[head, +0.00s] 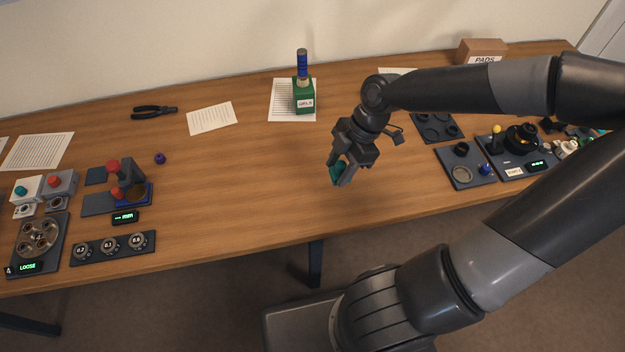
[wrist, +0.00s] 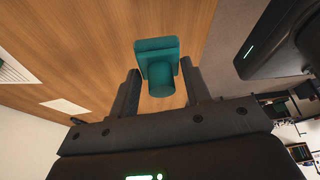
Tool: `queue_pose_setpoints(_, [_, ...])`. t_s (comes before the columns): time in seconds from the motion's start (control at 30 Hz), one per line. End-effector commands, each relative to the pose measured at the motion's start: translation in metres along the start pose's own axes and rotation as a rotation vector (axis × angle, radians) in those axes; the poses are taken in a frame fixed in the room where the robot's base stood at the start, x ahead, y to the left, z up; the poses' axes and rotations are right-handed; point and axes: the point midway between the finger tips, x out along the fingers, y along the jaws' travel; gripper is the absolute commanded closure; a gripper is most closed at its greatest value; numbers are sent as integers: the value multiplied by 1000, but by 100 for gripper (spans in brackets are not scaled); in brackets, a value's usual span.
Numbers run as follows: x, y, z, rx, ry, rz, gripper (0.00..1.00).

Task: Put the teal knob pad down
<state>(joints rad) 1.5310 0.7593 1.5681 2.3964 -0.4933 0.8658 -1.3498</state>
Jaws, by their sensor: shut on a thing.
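The teal knob pad (head: 336,172) is between the fingers of my gripper (head: 343,173) in the head view, over the middle right of the wooden table (head: 240,190). In the wrist view the knob pad (wrist: 157,47) shows a flat square pad and a round knob. The knob sits between the two dark fingers of my gripper (wrist: 162,84), which is shut on it. The pad extends beyond the fingertips, with table wood behind it. The fingers partly hide the pad in the head view, and its exact height above the table is hard to tell.
A green block (head: 304,97) with a blue-handled tool stands at the back on a paper. Dark trays with parts (head: 466,164) lie to the right, and a PADS box (head: 482,51) is behind them. Gauges and fixtures (head: 113,246) fill the left. Bare wood surrounds my gripper.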

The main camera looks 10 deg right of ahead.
Motion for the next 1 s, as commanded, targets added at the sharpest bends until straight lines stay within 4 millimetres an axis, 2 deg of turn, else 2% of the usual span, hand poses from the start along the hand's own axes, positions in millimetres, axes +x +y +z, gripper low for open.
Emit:
queue_pose_setpoints(0.3, [34,23,-22,-4,0,-2,79])
queue_pose_setpoints(0.53, [52,35,-32,-1,0,-1,79])
queue_pose_setpoints(0.7, [58,37,-32,0,0,-1,79])
queue_pose_setpoints(1.0, [91,37,-18,0,0,-1,79])
